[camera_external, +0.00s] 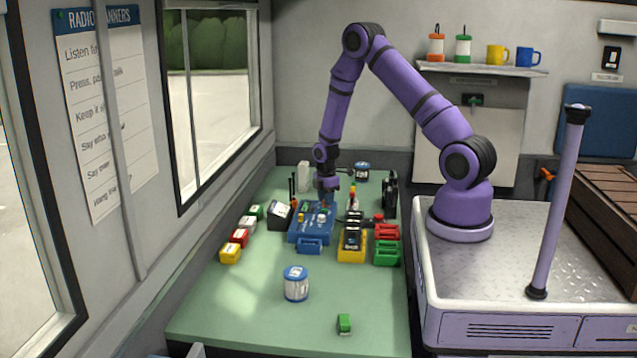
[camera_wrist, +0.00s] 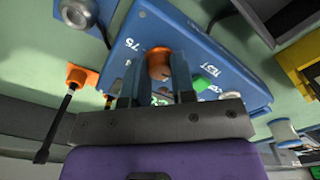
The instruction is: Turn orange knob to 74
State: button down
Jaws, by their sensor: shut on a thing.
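The orange knob (camera_wrist: 158,66) sits on the top face of a blue radio box (camera_wrist: 205,45), between my two fingers in the wrist view. My gripper (camera_wrist: 156,76) is shut on the knob from both sides. The label "75" is printed to the left of the knob and "TEST" to the right, near a green button (camera_wrist: 203,84). Green digits show partly between the fingers, too covered to read. In the external view my gripper (camera_external: 328,197) points down onto the blue box (camera_external: 310,237), and the knob cannot be made out there.
An orange-based antenna (camera_wrist: 80,76) stands left of the box in the wrist view. A yellow device (camera_external: 351,246) and red and green crates (camera_external: 387,253) stand right of the box. Small colored blocks (camera_external: 230,254) lie left.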

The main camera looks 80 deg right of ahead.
jog(key=shift+m, duration=0.3)
jog(key=m, duration=1.2)
jog(key=shift+m, duration=0.4)
jog(key=m, duration=1.3)
jog(key=shift+m, duration=0.3)
jog(key=c, duration=0.9)
grip_release()
jog(key=shift+c, duration=0.2)
jog(key=shift+r, duration=0.1)
